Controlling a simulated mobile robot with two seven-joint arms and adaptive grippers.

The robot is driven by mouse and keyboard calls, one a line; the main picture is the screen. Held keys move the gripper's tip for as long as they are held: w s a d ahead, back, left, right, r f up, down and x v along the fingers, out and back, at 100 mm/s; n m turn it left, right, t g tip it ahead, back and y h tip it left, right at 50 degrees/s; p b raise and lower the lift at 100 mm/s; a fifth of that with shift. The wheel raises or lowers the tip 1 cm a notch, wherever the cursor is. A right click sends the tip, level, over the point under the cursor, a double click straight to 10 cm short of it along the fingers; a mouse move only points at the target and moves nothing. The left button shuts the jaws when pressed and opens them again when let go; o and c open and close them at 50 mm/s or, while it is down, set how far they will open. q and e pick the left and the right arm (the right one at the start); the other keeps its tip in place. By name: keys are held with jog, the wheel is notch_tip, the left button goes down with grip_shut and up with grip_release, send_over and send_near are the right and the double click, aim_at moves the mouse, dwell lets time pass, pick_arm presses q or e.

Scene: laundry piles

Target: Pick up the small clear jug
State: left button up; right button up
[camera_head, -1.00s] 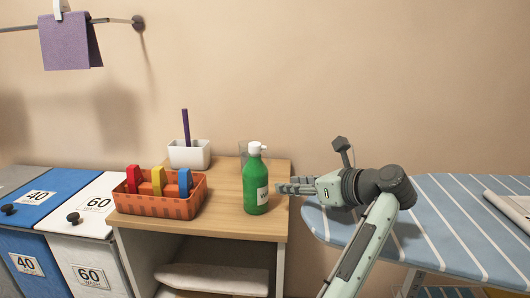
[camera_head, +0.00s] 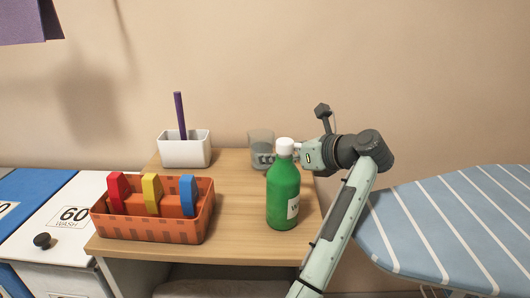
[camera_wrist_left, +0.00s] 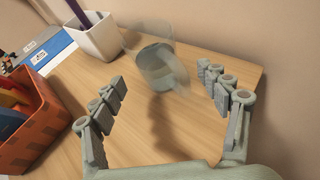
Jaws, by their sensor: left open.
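The small clear jug (camera_head: 261,138) stands on the wooden cabinet top, near the back right, behind the green bottle (camera_head: 283,195). In the wrist view the see-through jug (camera_wrist_left: 156,58) stands ahead, between the lines of the two fingers. My left gripper (camera_head: 264,159) reaches in from the right, partly hidden behind the bottle's neck, with its fingertips at the lower part of the jug. In the wrist view the gripper (camera_wrist_left: 162,76) is open and holds nothing. I cannot tell whether a finger touches the jug. My right gripper is not in view.
A white holder (camera_head: 185,150) with a purple stick stands at the back left. An orange basket (camera_head: 155,228) with coloured blocks is front left. A striped ironing board (camera_head: 455,225) is to the right. The cabinet top (camera_head: 235,215) is clear between basket and bottle.

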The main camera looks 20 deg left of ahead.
aim_at(270, 152)
pick_arm(q)
jog(key=x, duration=0.5)
jog(key=shift+a, duration=0.4)
jog(key=c, duration=1.3)
